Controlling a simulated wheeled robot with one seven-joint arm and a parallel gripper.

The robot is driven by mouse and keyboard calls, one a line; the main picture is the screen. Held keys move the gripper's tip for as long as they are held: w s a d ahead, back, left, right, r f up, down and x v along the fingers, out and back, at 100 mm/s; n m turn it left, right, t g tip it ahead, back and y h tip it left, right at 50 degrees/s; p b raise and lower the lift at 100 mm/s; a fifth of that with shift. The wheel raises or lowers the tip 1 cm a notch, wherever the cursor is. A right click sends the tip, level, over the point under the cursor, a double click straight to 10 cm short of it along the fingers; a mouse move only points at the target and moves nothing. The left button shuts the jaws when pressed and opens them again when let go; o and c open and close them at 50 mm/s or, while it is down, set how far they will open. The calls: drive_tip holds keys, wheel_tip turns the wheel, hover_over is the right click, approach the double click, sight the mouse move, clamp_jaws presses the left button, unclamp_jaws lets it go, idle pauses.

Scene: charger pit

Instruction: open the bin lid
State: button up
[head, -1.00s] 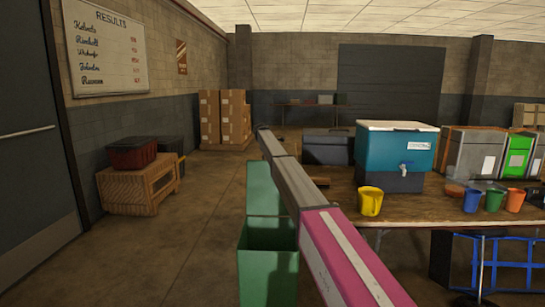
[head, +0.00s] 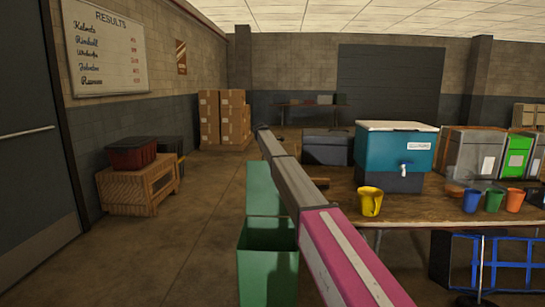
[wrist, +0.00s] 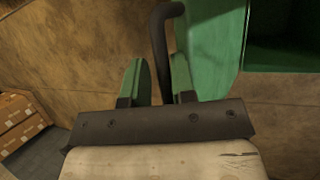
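The green bin (head: 268,275) stands on the floor left of the table, its mouth open and dark inside. Its lid (head: 263,185) stands raised at the back of the bin, partly hidden by my arm. In the wrist view a green bin surface (wrist: 212,45) fills the upper right beside a dark hollow. A dark bent bar (wrist: 163,50), which looks like the lid's handle, runs between the two green fingers of my gripper (wrist: 158,80). The fingers stand apart, with a gap visible on the bar's left. Contact on its right is unclear. The fingers are not discernible in the head view.
The table (head: 410,208) on the right carries a yellow cup (head: 369,202), a teal cooler (head: 395,150) and more cups. A wooden crate (head: 135,190) with a red tub (head: 132,153) stands left. Stacked boxes (head: 223,118) stand at the back. The floor between is clear.

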drive_tip(key=v, duration=1)
drive_tip(key=shift+r, duration=0.35)
drive_tip(key=shift+s+a, duration=0.1)
drive_tip(key=shift+a, duration=0.1)
